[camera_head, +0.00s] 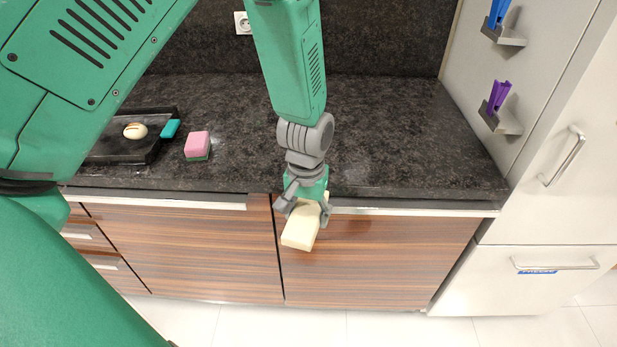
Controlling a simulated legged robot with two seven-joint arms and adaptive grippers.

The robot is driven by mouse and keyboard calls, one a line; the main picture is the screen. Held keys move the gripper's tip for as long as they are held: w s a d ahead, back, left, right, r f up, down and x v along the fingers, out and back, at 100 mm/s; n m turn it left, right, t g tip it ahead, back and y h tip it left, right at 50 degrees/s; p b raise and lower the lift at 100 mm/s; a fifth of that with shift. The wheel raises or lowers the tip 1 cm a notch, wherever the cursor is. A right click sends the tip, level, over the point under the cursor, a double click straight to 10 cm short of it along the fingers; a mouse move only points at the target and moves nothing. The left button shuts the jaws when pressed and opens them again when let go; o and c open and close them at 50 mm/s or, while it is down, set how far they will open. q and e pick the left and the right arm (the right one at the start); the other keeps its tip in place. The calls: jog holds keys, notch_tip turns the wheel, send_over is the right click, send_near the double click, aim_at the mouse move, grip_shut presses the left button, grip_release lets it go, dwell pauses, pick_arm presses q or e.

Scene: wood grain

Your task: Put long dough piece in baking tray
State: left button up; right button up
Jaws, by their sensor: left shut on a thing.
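My left gripper (305,212) is shut on a cream, oblong block, the long dough piece (298,236). It holds the piece tilted in the air in front of the counter's front edge, before the wood-grain cabinet doors. The upper end of the piece is partly hidden between the fingers. A dark, shallow tray (112,150), which looks like the baking tray, lies on the counter at the left. It is well to the left of my left gripper, and my arm hides part of its left side. My right gripper is not in view.
A white and brown round piece (135,131) is in the tray, and a teal block (170,128) is at its right side. A pink block with a green underside (197,146) stands right of the tray. The dark counter (400,140) is clear at the right.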

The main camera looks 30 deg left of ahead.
pick_arm(q)
jog(key=s+d+f+m, duration=0.3)
jog(key=s+f, duration=0.5)
jog(key=f, duration=0.3)
jog(key=shift+d+f+m, duration=0.15)
jog(key=shift+d+m, duration=0.15)
jog(key=shift+d, duration=0.05)
